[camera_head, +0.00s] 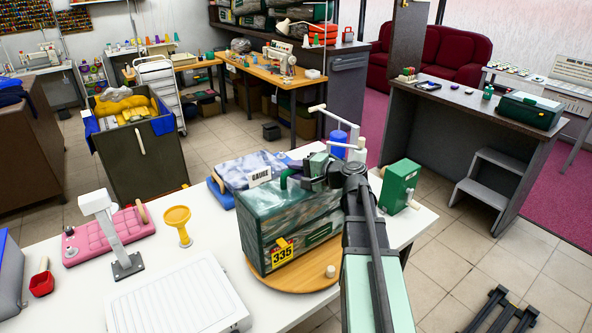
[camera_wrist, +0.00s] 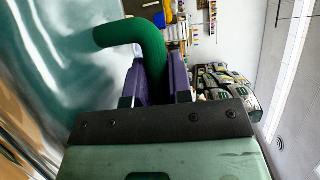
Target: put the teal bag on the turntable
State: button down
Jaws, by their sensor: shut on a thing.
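The teal bag (camera_head: 262,233), glossy and see-through with a yellow 335 tag, stands upright over the round wooden turntable (camera_head: 290,285). Its lower edge appears to meet the disc, but I cannot tell whether its full weight rests there. My gripper (camera_head: 296,182) is at the bag's top, with its fingers shut on the green handle. In the wrist view, the purple fingers (camera_wrist: 158,82) close around the green handle (camera_wrist: 135,35), and the bag's shiny side (camera_wrist: 45,75) fills the left. The bag and my arm hide the turntable's far part.
A blue-and-white bag with a GAUGE card (camera_head: 245,170) lies behind the teal bag. A green box (camera_head: 399,187) stands right of my arm.

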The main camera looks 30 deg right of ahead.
jog(key=shift+f+b, duration=0.5)
jog(key=shift+f, duration=0.05)
dwell(0.5)
jog(key=shift+c, duration=1.8)
grip_release()
jog(key=shift+s, duration=0.15)
jog(key=shift+o, duration=0.3)
jog(key=shift+s+d+r, duration=0.15)
jog(key=shift+s+r, duration=0.05)
jog(key=shift+s, duration=0.05)
jog(key=shift+w+f, duration=0.2)
jog(key=shift+w, duration=0.05)
jog(key=shift+c, duration=1.1)
jog(key=shift+o, duration=0.7)
